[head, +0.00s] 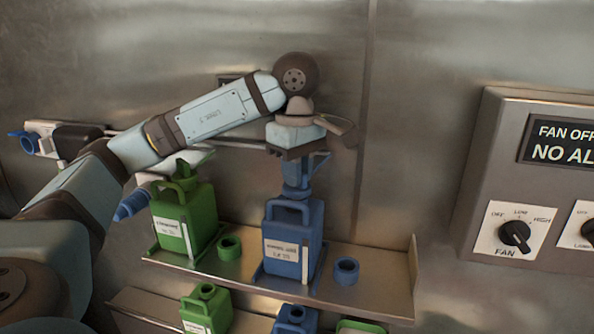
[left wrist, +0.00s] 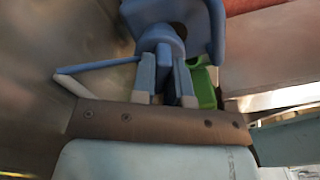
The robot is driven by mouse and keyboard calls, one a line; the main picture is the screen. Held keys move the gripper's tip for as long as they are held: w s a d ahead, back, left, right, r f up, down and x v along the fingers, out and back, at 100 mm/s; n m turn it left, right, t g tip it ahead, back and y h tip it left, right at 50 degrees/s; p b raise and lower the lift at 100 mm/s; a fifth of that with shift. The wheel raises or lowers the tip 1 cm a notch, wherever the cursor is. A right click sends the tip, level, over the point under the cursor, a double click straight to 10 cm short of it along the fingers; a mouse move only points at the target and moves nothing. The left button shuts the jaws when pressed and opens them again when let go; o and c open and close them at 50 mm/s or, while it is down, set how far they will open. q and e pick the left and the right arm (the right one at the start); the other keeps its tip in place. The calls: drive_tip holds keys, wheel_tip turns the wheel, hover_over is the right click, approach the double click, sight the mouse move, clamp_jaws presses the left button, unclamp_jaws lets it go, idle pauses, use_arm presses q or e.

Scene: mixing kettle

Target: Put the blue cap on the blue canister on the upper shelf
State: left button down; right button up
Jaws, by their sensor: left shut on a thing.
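The blue canister (head: 288,246) stands upright on the upper shelf (head: 218,270), with a white label on its front. Its side also shows in the left wrist view (left wrist: 213,30). My left gripper (head: 297,168) points down over the canister's top. It is shut on a blue piece that I take for the blue cap (head: 296,191), whose rounded body shows past the fingertips in the left wrist view (left wrist: 160,38). The cap is right at the canister's neck. The fingers hide the contact, so I cannot tell if it is seated. My right gripper is not in view.
A green canister (head: 172,228) stands left on the same shelf. A green ring (head: 229,247) and a blue ring (head: 346,271) lie beside the canisters. More canisters (head: 206,309) stand on a lower shelf. A control box (head: 545,180) is on the wall at right.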

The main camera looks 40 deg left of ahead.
use_arm(q)
drive_tip(key=shift+f+b, duration=0.35)
drive_tip(key=shift+f, duration=0.05)
idle(0.4)
drive_tip(key=c, duration=0.6)
unclamp_jaws()
drive_tip(key=shift+o, duration=0.2)
drive_tip(key=shift+r, duration=0.2)
drive_tip(key=shift+r+p, duration=0.9)
drive_tip(key=shift+r, duration=0.3)
drive_tip(key=shift+r+p, duration=2.15)
drive_tip(key=shift+r, duration=0.05)
drive_tip(key=shift+f, duration=0.1)
